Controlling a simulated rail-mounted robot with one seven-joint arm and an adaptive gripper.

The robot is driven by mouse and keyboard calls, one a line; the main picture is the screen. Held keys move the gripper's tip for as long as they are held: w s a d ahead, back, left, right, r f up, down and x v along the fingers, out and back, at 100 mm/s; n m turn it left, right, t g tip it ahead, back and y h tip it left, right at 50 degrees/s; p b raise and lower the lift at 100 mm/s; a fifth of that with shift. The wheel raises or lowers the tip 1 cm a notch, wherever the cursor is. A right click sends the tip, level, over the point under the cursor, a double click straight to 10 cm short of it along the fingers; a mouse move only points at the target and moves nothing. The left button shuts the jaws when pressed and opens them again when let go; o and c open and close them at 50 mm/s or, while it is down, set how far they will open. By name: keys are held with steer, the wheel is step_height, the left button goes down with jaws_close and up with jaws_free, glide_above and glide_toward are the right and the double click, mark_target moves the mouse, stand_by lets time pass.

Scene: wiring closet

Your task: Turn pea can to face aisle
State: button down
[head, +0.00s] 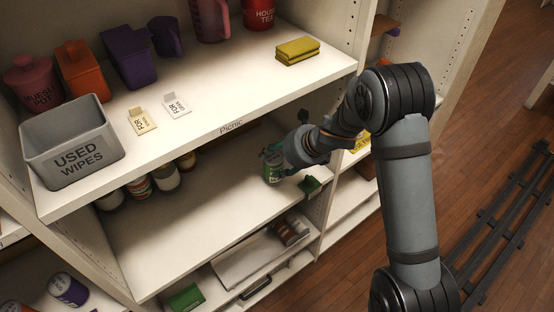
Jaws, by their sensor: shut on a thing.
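A green can (272,165), which looks like the pea can, stands about upright on the middle shelf near its right end. Its label shows in part, but the print is too small to read. My gripper (284,163) reaches in from the right and is shut on the can. The gripper hides the can's right side. I cannot tell whether the can touches the shelf.
A small dark green item (311,185) lies at the middle shelf's front right edge. Several cans (165,177) stand at the back left. The shelf (190,225) is clear between. The upper shelf holds a grey bin (72,150) and yellow sponges (297,50).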

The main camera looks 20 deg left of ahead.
steer(key=c, duration=0.7)
jaws_free()
steer(key=shift+r, duration=0.1)
steer(key=shift+s+d+r+p, duration=0.15)
steer(key=shift+d+r+p, duration=0.2)
steer(key=shift+r, duration=0.2)
steer(key=p+v, duration=0.2)
steer(key=v, duration=0.4)
steer(key=shift+d, duration=0.25)
steer(key=shift+s+r, duration=0.1)
steer(key=shift+r, duration=0.05)
